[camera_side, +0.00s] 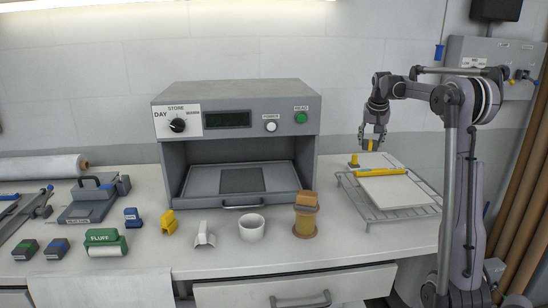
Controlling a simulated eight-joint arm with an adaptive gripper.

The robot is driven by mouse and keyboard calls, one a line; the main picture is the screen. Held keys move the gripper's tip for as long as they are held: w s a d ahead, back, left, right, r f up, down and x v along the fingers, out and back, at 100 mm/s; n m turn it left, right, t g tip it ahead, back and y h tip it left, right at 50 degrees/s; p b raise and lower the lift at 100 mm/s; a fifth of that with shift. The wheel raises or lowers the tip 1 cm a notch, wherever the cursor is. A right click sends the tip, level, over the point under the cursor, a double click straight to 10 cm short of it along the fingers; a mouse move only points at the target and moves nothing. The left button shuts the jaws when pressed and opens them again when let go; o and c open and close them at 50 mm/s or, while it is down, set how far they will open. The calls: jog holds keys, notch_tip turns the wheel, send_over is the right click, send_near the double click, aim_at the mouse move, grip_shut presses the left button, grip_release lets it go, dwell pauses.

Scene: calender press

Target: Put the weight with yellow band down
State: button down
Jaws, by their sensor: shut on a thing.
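My gripper (374,134) hangs at the right, above the back part of the wire rack (418,211). It is shut on the weight with yellow band (370,145), whose yellow part shows between and below the fingers; the rest of it is mostly hidden. The weight is held in the air, above a white board (394,190) that lies on the rack. A small dark-topped yellow piece (354,161) stands at the rack's back left corner, below and left of my gripper.
A grey press (236,120) with an open front and tray stands left of the rack. A brown spool (306,222), a white cup (251,228) and yellow and white clips stand along the front. A yellow strip (378,172) borders the board. Several tools lie at left.

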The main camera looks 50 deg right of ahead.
aim_at(365, 142)
jog(key=a+n, duration=0.2)
jog(key=a+n+t+y, duration=0.1)
jog(key=a+n, duration=0.1)
jog(key=shift+w+a, duration=0.2)
jog(key=shift+a, duration=0.05)
jog(key=w+a+f, duration=0.1)
jog(key=w+f, duration=0.1)
jog(key=w, duration=0.1)
jog(key=w+a+f, duration=0.1)
jog(key=w+f, duration=0.1)
jog(key=w, duration=0.2)
jog(key=w+a+f, duration=0.1)
jog(key=w+f, duration=0.2)
jog(key=w, duration=0.1)
jog(key=shift+a, duration=0.3)
jog(key=shift+f, duration=2.05)
jog(key=shift+f, duration=0.1)
jog(key=c, duration=0.6)
grip_release()
jog(key=v, duration=1.2)
